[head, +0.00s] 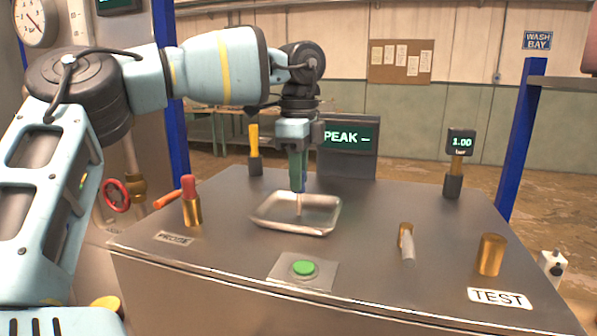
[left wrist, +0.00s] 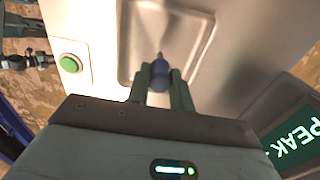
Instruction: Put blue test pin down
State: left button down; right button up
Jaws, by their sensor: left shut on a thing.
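My left gripper (head: 297,183) points straight down over the shallow metal tray (head: 268,223) in the middle of the bench. It is shut on the blue test pin (left wrist: 160,72). In the left wrist view, the pin's blue body sits between the two green fingers, and its thin metal tip points into the tray (left wrist: 127,45). In the head view, the pin is upright and mostly hidden by the fingers. Its tip (head: 299,204) shows inside the tray outline, low over the tray floor. I cannot tell whether it touches. My right gripper is not in view.
A red-topped brass pin (head: 192,205) stands left of the tray. A green button (head: 303,268) is in front. A brass fitting with a grey rod (head: 407,245) and a brass cylinder (head: 491,254) are at right. The PEAK display (head: 348,140) stands behind.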

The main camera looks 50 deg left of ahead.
pick_arm(q)
jog(key=c, duration=1.2)
grip_release()
jog(key=shift+f, duration=0.15)
jog(key=shift+c, duration=0.2)
notch_tip(320, 180, up, 12)
jog(key=shift+r, duration=0.2)
